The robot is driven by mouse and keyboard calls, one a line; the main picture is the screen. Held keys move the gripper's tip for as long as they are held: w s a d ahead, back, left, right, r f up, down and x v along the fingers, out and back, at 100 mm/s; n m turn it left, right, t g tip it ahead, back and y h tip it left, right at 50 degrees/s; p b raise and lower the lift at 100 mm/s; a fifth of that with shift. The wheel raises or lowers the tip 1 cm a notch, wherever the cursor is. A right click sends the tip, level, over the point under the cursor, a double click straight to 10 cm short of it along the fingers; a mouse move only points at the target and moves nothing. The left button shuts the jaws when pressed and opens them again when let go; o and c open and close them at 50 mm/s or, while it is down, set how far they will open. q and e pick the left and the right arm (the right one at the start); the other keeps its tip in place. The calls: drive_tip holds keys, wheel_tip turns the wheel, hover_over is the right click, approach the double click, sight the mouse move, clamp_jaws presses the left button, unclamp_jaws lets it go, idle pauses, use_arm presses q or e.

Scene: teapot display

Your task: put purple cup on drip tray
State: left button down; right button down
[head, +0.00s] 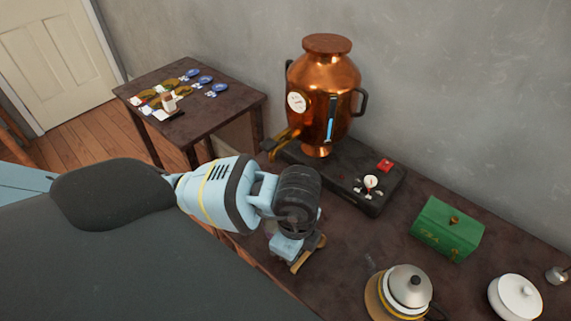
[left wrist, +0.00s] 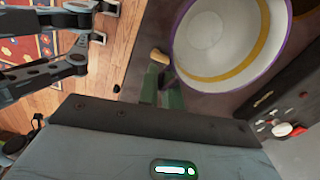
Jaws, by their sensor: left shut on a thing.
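The purple cup (left wrist: 262,52), white inside with a purple rim and a yellow band, shows large at the top of the left wrist view, its opening facing the camera. My left gripper (left wrist: 160,78) is shut on it at its left edge. In the head view my left gripper (head: 304,254) is low over the table's front edge, left of the teapot; I cannot make out the cup there, hidden by my arm and gripper. The black base (head: 345,178) under the copper urn may hold the drip tray; I cannot tell it apart. My right gripper is not in view.
The copper urn (head: 325,95) stands on the base, its spout pointing left. A red piece (head: 385,165) and a small gauge (head: 371,181) sit on the base. A green box (head: 447,228), a teapot (head: 409,285) and a white lidded pot (head: 515,297) are to the right.

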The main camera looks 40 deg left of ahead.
use_arm(q)
drive_tip(key=shift+w, duration=0.2)
drive_tip(key=shift+w+a, duration=0.1)
drive_tip(key=shift+a, duration=0.05)
drive_tip(key=w+a, duration=0.6)
drive_tip(key=w+a+f, duration=0.1)
drive_tip(key=w+a, duration=0.2)
drive_tip(key=shift+w+a, duration=0.1)
drive_tip(key=shift+a, duration=0.3)
drive_tip(key=shift+w+a+f, duration=0.15)
drive_tip(key=shift+w+a, duration=0.45)
wheel_tip(320, 180, down, 3)
drive_tip(key=shift+w+a+f, duration=0.1)
drive_tip(key=shift+a, duration=0.05)
drive_tip(key=shift+f, duration=0.15)
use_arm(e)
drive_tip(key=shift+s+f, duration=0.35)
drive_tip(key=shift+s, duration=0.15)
use_arm(q)
drive_tip(key=shift+f, duration=0.15)
